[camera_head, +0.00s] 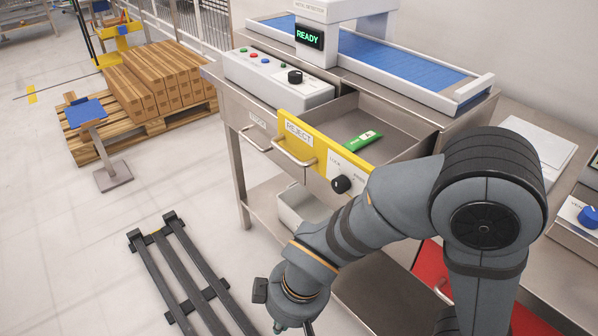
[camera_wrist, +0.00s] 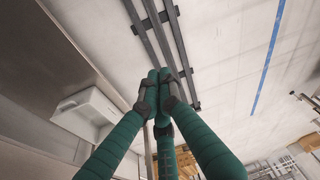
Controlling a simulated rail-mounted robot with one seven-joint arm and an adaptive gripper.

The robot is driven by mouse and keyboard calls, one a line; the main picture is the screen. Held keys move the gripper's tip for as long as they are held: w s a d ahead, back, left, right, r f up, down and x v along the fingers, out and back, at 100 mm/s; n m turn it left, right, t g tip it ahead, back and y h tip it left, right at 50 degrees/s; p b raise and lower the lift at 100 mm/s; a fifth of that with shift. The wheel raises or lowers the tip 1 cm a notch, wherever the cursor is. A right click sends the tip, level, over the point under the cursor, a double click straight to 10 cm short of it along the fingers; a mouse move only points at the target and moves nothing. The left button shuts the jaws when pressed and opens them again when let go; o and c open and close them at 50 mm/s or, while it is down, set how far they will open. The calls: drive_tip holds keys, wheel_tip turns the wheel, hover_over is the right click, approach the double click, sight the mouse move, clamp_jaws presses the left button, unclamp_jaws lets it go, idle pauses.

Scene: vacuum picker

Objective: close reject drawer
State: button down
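The reject drawer (camera_head: 400,142) is pulled open from the steel bench in the head view. Its yellow front (camera_head: 297,135) carries a REJECT label, a metal bar handle (camera_head: 297,157) and a black knob (camera_head: 341,184). A green packet (camera_head: 363,139) lies inside. My gripper (camera_head: 290,327) hangs low in front of the bench, below the drawer and apart from it, partly cut off by the picture's bottom edge. In the wrist view its green fingers (camera_wrist: 161,82) have their tips together with nothing visible between them. The drawer handle cannot be made out there.
A second handle (camera_head: 255,138) is left of the drawer, by a STOCK label. A conveyor with a READY display (camera_head: 309,38) stands on the bench. A white bin (camera_head: 302,207) sits on the lower shelf. Dark floor rails (camera_head: 190,270) lie front left. My arm covers the drawer's right side.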

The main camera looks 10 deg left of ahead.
drive_tip(key=w+a+r+n+p, duration=0.1)
drive_tip(key=w+a+r+p, duration=0.15)
drive_tip(key=r+p, duration=0.7)
drive_tip(key=w+a+r+n+p, duration=0.15)
drive_tip(key=a+r+p, duration=0.25)
drive_tip(key=r+p, duration=0.5)
wheel_tip(320, 180, up, 17)
drive_tip(key=n+t+h+p, duration=0.2)
drive_tip(key=n+h+p, duration=0.3)
drive_tip(key=n+p, duration=0.75)
hover_over(297, 163)
drive_tip(key=s+a+p, duration=0.2)
drive_tip(key=s+a, duration=0.3)
drive_tip(key=m, duration=0.1)
drive_tip(key=w+d+f+p, duration=0.1)
drive_tip(key=f, duration=0.2)
drive_tip(key=w+d+f, duration=0.2)
drive_tip(key=f, duration=0.1)
drive_tip(key=w+d+f+p, duration=0.1)
drive_tip(key=w+d+f, duration=0.1)
drive_tip(key=f, duration=0.1)
drive_tip(key=shift+p, duration=0.3)
drive_tip(key=shift+w+d+f, duration=0.2)
drive_tip(key=shift+w+d, duration=0.05)
drive_tip(key=shift+w, duration=0.05)
drive_tip(key=shift+d, duration=0.1)
